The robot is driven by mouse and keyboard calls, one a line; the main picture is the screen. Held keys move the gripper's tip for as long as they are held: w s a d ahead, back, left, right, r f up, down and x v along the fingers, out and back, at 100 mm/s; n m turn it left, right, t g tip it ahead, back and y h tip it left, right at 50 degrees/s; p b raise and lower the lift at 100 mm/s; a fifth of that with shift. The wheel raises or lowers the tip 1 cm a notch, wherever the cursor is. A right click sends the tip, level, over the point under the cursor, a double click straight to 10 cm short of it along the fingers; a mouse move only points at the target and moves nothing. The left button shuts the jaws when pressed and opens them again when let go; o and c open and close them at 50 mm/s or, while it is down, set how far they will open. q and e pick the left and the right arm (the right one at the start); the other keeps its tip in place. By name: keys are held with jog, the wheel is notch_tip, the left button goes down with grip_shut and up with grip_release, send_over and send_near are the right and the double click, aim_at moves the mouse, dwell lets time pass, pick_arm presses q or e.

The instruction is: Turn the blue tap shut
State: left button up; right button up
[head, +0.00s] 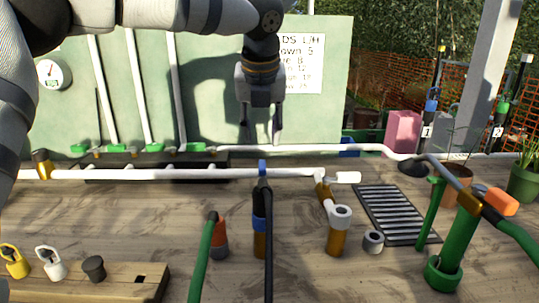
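A small blue piece (262,167), which looks like the blue tap, stands upright on the white pipe (200,174) that runs across the bench. Its exact handle angle is too small to tell. My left gripper (262,137) points down just above it in the picture, with its two fingers apart and nothing between them. The gap in depth between fingertips and tap cannot be told. My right gripper is not in view.
A black tube with a blue-banded connector (259,222) hangs below the tap. A green tube (201,262) stands to its left, a white-topped brass fitting (338,230) to its right. A green panel (320,60) stands behind.

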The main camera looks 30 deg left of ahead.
aim_at(262, 164)
pick_arm(q)
jog(key=x, duration=0.9)
jog(key=shift+f+b, duration=0.2)
jog(key=shift+b, duration=0.1)
grip_shut()
